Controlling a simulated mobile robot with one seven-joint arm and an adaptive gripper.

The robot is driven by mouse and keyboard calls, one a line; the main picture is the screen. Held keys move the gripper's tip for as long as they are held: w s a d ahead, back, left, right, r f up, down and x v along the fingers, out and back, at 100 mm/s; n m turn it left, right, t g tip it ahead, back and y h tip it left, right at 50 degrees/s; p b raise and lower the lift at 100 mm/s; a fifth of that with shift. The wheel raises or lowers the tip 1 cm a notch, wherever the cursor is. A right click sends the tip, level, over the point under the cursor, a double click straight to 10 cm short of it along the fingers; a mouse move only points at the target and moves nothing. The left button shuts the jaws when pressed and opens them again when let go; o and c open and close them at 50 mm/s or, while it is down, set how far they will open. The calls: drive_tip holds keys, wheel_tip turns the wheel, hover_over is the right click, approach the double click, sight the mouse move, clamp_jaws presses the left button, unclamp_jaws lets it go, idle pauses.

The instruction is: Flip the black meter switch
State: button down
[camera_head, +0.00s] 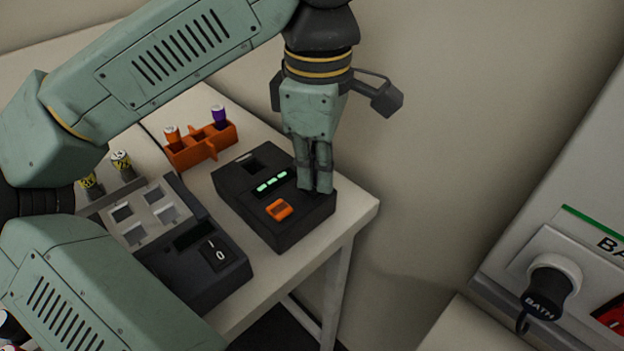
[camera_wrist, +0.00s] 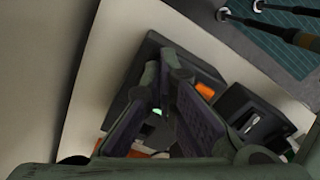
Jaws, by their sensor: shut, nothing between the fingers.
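The black meter (camera_head: 241,203) is a dark box near the table's right corner, with a lit green display (camera_head: 272,182) and an orange switch (camera_head: 279,210) on top. My gripper (camera_head: 316,190) points down over the meter's right side, fingers shut and empty, beside the orange switch. Whether the fingertips touch the meter's top cannot be told. In the wrist view the fingers (camera_wrist: 166,95) cover much of the meter (camera_wrist: 205,65); the orange switch (camera_wrist: 205,91) shows just right of them. The switch's exact tilt is too small to tell.
An orange rack (camera_head: 205,153) with small capped vials stands behind. The table's corner (camera_head: 368,203) lies close right of the meter. A BATH plug panel (camera_head: 550,285) is at far right.

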drive_tip(key=shift+f, duration=0.2)
drive_tip(key=shift+r, duration=0.15)
drive_tip(key=shift+r+p, duration=2.7)
drive_tip(key=shift+r, duration=0.7)
